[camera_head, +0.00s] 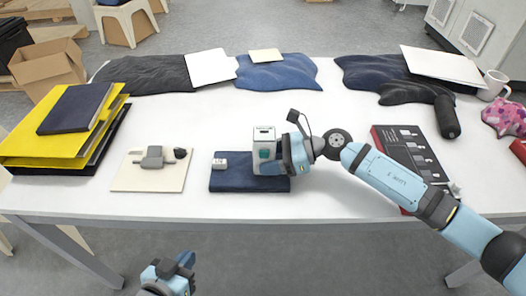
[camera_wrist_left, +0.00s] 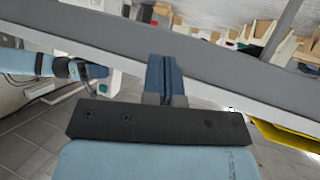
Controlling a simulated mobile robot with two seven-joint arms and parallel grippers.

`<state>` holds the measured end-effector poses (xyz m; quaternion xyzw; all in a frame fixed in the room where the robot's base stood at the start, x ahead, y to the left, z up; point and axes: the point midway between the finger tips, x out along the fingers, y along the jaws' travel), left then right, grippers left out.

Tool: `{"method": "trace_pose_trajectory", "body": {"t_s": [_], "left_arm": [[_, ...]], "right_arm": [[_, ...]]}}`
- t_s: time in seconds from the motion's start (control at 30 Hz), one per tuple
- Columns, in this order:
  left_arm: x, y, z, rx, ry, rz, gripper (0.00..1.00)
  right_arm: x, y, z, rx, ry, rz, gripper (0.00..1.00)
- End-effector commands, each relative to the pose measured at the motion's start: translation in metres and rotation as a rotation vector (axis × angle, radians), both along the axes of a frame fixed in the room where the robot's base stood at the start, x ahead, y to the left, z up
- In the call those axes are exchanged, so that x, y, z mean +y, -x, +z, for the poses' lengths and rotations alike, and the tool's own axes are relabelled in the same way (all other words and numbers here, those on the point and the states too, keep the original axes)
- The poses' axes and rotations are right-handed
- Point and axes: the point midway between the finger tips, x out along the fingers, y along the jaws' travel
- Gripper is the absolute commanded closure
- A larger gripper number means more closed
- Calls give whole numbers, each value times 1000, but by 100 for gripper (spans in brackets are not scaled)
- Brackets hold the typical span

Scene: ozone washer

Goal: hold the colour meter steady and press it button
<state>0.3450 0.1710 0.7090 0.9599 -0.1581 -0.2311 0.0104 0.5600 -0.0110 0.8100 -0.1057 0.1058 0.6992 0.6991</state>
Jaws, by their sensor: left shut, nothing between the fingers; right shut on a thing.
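The colour meter (camera_head: 264,143), a white and grey box with a green button-like patch on its front, stands upright on a dark blue folded cloth (camera_head: 225,181) at the middle of the table. My right gripper (camera_head: 284,155) is shut on the meter from its right side. My left gripper (camera_head: 184,266) is low in front of the table's near edge, well apart from the meter. In the left wrist view its fingers (camera_wrist_left: 166,75) are together with nothing between them. The meter's right side is hidden by my right gripper.
A small white block (camera_head: 219,164) lies on the cloth's left part. A beige board (camera_head: 130,178) with a grey device (camera_head: 152,157) lies to its left. Yellow folders (camera_head: 40,139) are stacked at far left. A dark red-edged case (camera_head: 410,147) lies right. The table's front edge (camera_head: 200,214) separates my left gripper from the tabletop.

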Motion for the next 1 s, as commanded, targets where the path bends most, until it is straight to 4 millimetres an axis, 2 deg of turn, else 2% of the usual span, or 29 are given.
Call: {"method": "trace_pose_trajectory", "body": {"t_s": [0.57, 0.67, 0.77, 0.9, 1.0], "left_arm": [[-3, -2, 2, -4, 14, -2, 100], [-17, -12, 14, -28, 82, -11, 100], [-42, -27, 36, -62, 211, -29, 100], [-87, -45, 76, -93, 447, -86, 100], [-116, -51, 104, -92, 609, -142, 100]], "right_arm": [[0, 0, 1, 0, -1, 0, 58], [0, 0, 1, 0, -1, 0, 58], [0, 0, 1, -1, -1, 0, 58], [0, 0, 1, -1, -1, 0, 58], [0, 0, 1, -1, -1, 0, 58]]}}
